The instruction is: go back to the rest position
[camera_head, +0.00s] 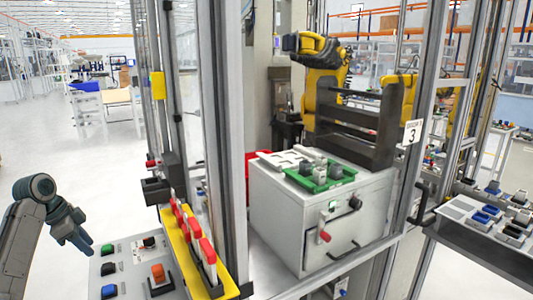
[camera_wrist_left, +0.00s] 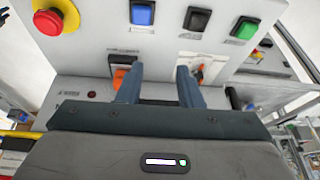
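The wrist view shows an orange switch (camera_wrist_left: 121,77) just behind the left finger and a white-framed switch partly behind the right one. I cannot tell whether the fingers touch the panel. My right gripper is not in view.
The panel carries a blue button (camera_wrist_left: 143,13), a black one (camera_wrist_left: 197,18), a green one (camera_wrist_left: 243,28) and a red emergency stop (camera_wrist_left: 50,20). A yellow rail with red-topped handles (camera_head: 207,250) borders it. A metal post (camera_head: 232,130) stands beyond. Floor at left is open.

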